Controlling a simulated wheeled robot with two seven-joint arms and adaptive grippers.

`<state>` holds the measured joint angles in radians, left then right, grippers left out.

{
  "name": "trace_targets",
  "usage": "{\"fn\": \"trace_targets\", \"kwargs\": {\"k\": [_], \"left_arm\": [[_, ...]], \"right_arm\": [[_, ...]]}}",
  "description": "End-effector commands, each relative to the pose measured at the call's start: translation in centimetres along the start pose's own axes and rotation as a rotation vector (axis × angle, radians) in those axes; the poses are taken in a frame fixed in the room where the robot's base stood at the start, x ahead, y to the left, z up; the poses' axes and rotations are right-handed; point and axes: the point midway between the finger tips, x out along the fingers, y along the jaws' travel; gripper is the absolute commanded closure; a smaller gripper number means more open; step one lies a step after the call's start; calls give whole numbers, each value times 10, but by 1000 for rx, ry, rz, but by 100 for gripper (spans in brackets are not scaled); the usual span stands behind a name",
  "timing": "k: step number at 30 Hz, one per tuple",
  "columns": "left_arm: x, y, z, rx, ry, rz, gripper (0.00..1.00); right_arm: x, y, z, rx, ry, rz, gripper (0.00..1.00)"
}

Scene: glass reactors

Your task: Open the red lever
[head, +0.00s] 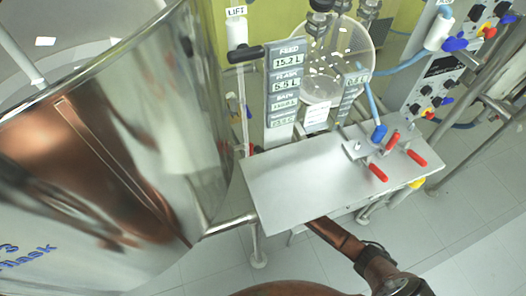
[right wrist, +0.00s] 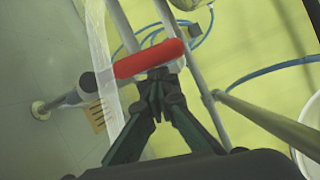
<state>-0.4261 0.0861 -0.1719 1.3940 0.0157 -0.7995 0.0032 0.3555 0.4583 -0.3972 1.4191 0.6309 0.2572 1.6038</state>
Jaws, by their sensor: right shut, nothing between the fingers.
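In the right wrist view, a red lever (right wrist: 149,58) with a long rounded grip lies nearly level, tilted up to the right, beside a metal pipe fitting. My right gripper (right wrist: 160,76) is shut and empty. Its dark fingertips are right at the lower edge of the lever; whether they touch it I cannot tell. In the head view, my right arm reaches under the steel plate, which hides the gripper. Red levers show there at the plate's right end: a front one (head: 377,173), a right one (head: 416,158) and a back one (head: 392,141). My left gripper is not in view.
The steel plate (head: 300,183) stands over the floor, with a large shiny vessel (head: 110,150) close on its left. A glass flask (head: 335,60) and a control panel (head: 440,75) stand behind. In the wrist view, metal pipes (right wrist: 265,122) and blue hoses surround the lever.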

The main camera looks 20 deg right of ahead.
Motion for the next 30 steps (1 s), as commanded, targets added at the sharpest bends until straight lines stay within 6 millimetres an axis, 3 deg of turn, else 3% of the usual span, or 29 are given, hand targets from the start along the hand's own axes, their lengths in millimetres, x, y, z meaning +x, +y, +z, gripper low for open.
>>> {"fn": "trace_targets", "kwargs": {"k": [22, 26, 30], "left_arm": [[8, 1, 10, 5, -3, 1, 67], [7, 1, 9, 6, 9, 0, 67], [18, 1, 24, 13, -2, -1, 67]], "right_arm": [[-2, 0, 1, -23, 2, 11, 100], [-10, -1, 1, -23, -1, 12, 100], [-24, -2, 5, -23, -11, 14, 100]]}}
